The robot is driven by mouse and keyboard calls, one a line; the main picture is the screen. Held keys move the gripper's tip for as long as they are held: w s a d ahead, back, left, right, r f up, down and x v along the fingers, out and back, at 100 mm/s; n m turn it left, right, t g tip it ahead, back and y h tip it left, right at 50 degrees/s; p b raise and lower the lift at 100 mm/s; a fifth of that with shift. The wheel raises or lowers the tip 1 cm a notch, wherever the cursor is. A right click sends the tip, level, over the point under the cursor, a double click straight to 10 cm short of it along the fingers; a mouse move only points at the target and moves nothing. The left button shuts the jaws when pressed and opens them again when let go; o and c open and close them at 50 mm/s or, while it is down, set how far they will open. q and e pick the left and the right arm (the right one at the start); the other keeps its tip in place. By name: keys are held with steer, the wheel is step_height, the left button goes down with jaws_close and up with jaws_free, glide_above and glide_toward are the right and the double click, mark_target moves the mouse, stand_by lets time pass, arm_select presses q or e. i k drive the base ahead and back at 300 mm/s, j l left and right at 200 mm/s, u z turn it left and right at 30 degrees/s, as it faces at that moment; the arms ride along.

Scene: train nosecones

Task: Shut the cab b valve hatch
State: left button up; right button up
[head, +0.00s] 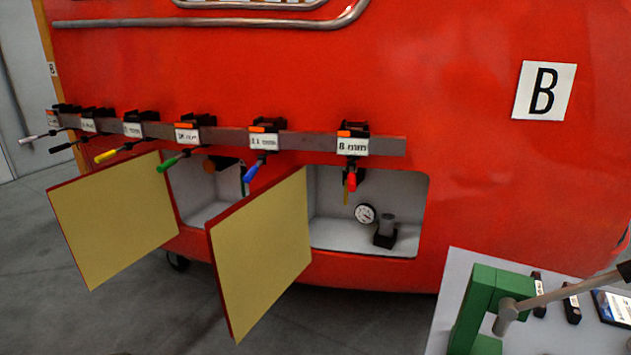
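The red nosecone (450,60) carries a white plate with a black B (544,90). Two hatch doors stand open on its lower front, swung outward with pale yellow inner faces: a left door (115,215) and a right door (262,255). No marking shows which one is the valve hatch. The left recess (195,195) is partly hidden by the doors; a dark fitting with an orange-brown end (210,166) shows in it. The right recess (335,235) holds a round gauge (365,214) and a grey cylinder on a black base (385,232). Neither gripper is in view.
A grey rail (222,136) above the recesses holds several labelled clips with coloured-handled tools hanging out. A light table (455,285) at the lower right carries a green frame (475,310), a grey hammer-like tool (507,315) and small dark items. Floor at the lower left is clear.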

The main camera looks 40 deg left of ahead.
mark_target(109, 217)
steer(key=j, duration=2.25)
steer(key=k+j, duration=0.1)
steer(key=j, duration=0.35)
steer(key=k+j, duration=0.1)
steer(key=j, duration=0.4)
steer(key=k+j, duration=0.1)
steer(key=j, duration=0.35)
steer(key=k+j, duration=0.1)
steer(key=j, duration=0.4)
steer(key=k+j, duration=0.1)
steer(key=j, duration=0.85)
steer(key=k, duration=0.05)
